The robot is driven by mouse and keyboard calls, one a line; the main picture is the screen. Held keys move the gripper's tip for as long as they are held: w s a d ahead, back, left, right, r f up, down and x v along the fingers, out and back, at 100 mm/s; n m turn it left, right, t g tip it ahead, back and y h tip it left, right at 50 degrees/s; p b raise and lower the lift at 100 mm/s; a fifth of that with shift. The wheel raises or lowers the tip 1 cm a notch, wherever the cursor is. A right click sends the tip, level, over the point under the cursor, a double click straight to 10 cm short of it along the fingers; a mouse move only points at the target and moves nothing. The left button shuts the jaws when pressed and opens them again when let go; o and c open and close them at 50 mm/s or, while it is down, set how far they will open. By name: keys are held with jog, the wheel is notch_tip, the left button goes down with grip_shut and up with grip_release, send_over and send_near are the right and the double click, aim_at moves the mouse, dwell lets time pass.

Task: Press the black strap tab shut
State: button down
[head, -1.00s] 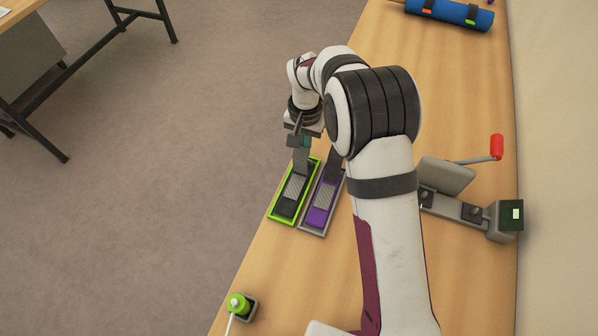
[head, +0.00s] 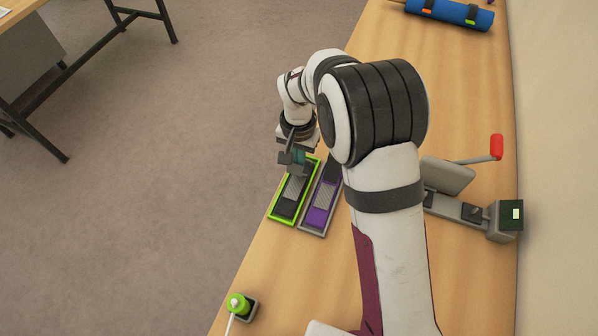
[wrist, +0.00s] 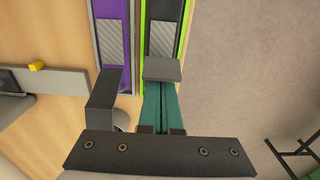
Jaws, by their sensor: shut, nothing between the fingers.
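The black strap (head: 287,209) lies in a bright green frame (head: 279,221) near the table's left edge, with a grey hatched patch (head: 294,188) along it. It also shows in the wrist view (wrist: 164,10). Its dark grey tab (wrist: 162,69) is raised at the far end of the patch and leans over it, apart from the strap as far as I can tell. My gripper (head: 297,159) is shut and empty, its teal fingers (wrist: 160,103) right against or very close to the tab. The tab's hinge is hidden behind the fingers.
A purple strap (head: 317,215) in a grey frame stands close beside, with its own raised tab (wrist: 103,92). A grey lever device with a red handle (head: 496,147) is to the right. A blue roll (head: 449,13) lies at the back.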

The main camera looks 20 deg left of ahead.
jog(key=shift+s, duration=1.65)
jog(key=shift+f, duration=1.45)
notch_tip(320, 180, up, 8)
jog(key=s+d+r+m, duration=0.1)
jog(key=s+d+r, duration=0.3)
jog(key=d, duration=0.2)
jog(key=s+d+r+m+y, duration=0.1)
jog(key=s+d+r+m, duration=0.15)
jog(key=d, duration=0.35)
jog(key=s+d+r, duration=0.4)
jog(key=d+r, duration=0.1)
jog(key=d, duration=0.2)
jog(key=s+d+f+m, duration=0.1)
jog(key=s+d+m, duration=0.1)
jog(key=s, duration=0.7)
jog(key=shift+s+d+y, duration=0.2)
jog(key=shift+d+y, duration=0.2)
jog(key=shift+d, duration=0.25)
